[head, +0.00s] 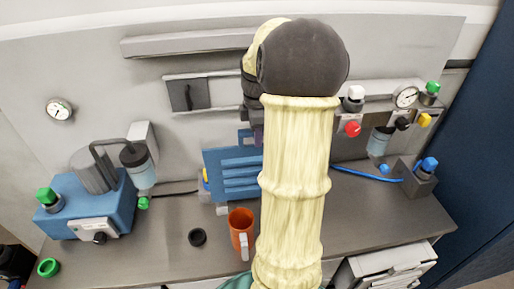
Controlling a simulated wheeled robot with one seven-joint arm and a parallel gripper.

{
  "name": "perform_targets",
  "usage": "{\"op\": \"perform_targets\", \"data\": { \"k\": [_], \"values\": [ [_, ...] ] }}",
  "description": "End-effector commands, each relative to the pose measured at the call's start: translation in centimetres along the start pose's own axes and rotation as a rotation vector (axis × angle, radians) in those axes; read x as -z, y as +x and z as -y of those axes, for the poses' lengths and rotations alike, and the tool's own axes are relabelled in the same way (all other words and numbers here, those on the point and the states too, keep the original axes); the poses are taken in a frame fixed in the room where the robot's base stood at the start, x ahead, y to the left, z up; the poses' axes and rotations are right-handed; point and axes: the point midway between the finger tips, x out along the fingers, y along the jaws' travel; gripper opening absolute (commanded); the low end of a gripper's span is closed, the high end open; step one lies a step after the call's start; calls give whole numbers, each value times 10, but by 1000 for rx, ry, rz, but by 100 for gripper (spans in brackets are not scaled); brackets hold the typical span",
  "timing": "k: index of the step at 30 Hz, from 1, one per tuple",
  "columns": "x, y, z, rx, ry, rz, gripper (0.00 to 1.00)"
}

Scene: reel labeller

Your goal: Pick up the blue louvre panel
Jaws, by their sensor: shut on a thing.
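The blue louvre panel (228,173) stands near the middle of the head view, at the back of the grey bench. Its horizontal slats face me, and my arm hides its right part. My gripper (257,136) is at the panel's upper edge, mostly hidden behind my arm and dark wrist. It is shut on the panel near a small blue tab at the top. I cannot tell whether the panel is clear of the grey parts beneath and behind it.
An orange mug (240,228) stands in front of the panel, and a black ring (197,237) lies left of it. A blue pump unit (92,205) is at left. Valves and a gauge (405,97) are at right, with a blue hose (365,177). Bare bench lies front left.

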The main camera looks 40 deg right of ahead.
Motion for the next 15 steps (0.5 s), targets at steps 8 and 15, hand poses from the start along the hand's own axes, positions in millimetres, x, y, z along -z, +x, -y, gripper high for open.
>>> {"op": "perform_targets", "data": {
  "k": [8,15],
  "values": [
    [0,-38,-1,-3,0,0,0],
    [0,-41,0,-1,0,0,0]
  ]
}}
